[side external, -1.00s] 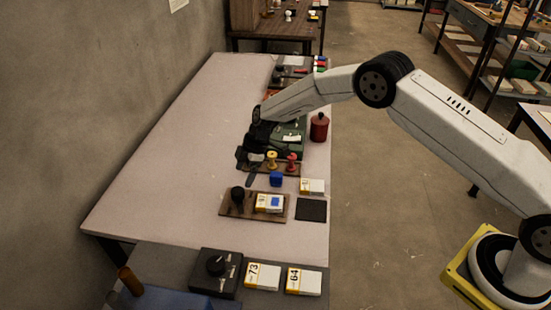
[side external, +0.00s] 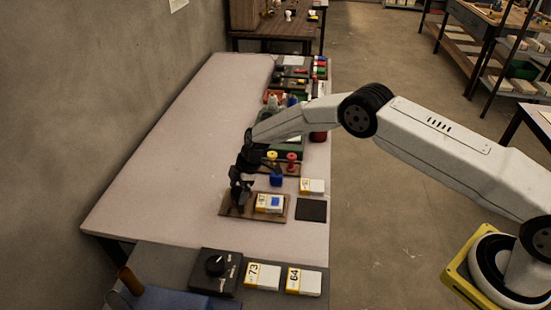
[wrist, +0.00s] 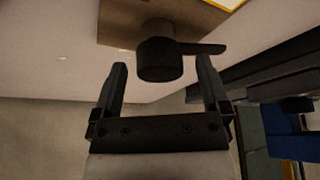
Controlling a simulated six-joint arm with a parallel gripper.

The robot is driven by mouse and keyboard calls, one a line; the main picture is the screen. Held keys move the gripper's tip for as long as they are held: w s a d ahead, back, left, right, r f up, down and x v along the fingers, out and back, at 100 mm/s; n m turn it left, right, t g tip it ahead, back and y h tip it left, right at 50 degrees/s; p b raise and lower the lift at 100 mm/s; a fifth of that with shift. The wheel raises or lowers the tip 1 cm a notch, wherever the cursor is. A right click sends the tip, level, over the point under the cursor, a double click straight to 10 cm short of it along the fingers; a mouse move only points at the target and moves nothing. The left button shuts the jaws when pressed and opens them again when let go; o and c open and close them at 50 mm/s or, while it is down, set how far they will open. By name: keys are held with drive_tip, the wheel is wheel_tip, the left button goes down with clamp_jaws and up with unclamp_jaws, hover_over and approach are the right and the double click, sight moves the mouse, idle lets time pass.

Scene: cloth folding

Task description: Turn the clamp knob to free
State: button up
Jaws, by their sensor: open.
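The black clamp knob (wrist: 160,58) is a round post with a side lever pointing right in the wrist view. My gripper (wrist: 161,68) is open, with one finger on each side of the knob in the wrist view. I cannot tell whether either finger touches it. In the side view my gripper (side external: 240,192) is down over the board's left end and mostly hides the knob.
A black dial box (side external: 216,270) stands in front. The table's left side is clear.

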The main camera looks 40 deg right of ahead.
drive_tip(key=shift+c, duration=0.2)
drive_tip(key=c, duration=1.2)
drive_tip(key=shift+m+t+h, duration=0.3)
drive_tip(key=shift+m+t, duration=0.5)
drive_tip(key=shift+m, duration=1.5)
drive_tip(key=shift+c, duration=0.2)
drive_tip(key=o, duration=1.3)
drive_tip(key=shift+s, duration=0.1)
drive_tip(key=shift+r, duration=0.15)
drive_tip(key=v, duration=0.7)
drive_tip(key=shift+s+r, duration=0.1)
drive_tip(key=shift+r, duration=0.15)
